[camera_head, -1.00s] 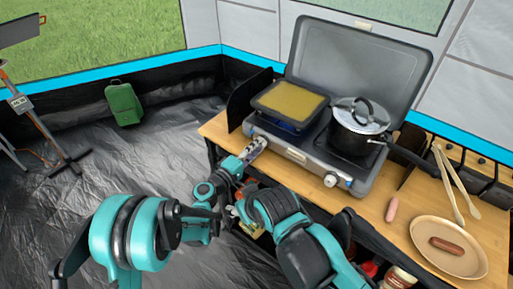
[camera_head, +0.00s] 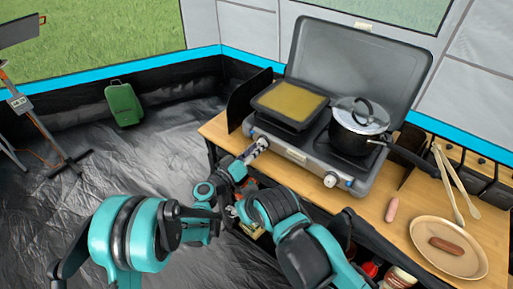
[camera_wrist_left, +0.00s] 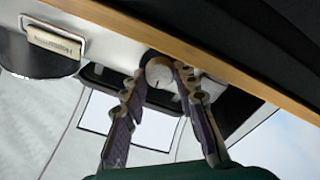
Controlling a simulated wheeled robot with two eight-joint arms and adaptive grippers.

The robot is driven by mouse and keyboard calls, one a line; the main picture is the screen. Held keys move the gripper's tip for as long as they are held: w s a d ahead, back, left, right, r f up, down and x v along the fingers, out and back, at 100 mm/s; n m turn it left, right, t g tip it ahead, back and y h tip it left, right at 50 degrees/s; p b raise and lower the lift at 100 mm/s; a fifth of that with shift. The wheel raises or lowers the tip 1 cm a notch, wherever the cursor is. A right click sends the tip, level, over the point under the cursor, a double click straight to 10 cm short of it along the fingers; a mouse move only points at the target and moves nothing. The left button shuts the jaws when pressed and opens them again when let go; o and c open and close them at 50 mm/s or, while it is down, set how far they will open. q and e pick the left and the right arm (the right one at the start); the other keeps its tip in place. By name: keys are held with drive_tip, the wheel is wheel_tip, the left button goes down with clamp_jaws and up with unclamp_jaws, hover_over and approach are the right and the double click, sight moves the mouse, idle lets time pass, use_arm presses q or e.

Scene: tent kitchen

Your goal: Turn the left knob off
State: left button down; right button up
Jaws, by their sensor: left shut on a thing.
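The grey camping stove (camera_head: 300,158) stands on the wooden counter with its lid up. My left gripper (camera_head: 260,145) is at the left end of the stove's front and is shut on the left knob. It covers that knob in the head view. In the left wrist view the round, pale left knob (camera_wrist_left: 160,72) sits between the two fingertips of my left gripper (camera_wrist_left: 160,75). The right knob (camera_head: 331,180) shows free on the stove's front. I cannot make out my right gripper.
A square griddle pan (camera_head: 290,103) with yellow contents is on the left burner and a lidded pot (camera_head: 357,128) on the right. A plate with a sausage (camera_head: 447,246), a loose sausage (camera_head: 392,209) and tongs (camera_head: 456,182) lie to the right on the counter.

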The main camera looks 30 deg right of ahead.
use_arm(q)
drive_tip(key=shift+m, duration=0.6)
drive_tip(key=c, duration=1.2)
unclamp_jaws()
drive_tip(key=shift+o, duration=0.2)
drive_tip(key=shift+a, duration=0.1)
drive_tip(key=v, duration=1.1)
drive_tip(key=shift+s+a, duration=0.2)
drive_tip(key=shift+a, duration=0.15)
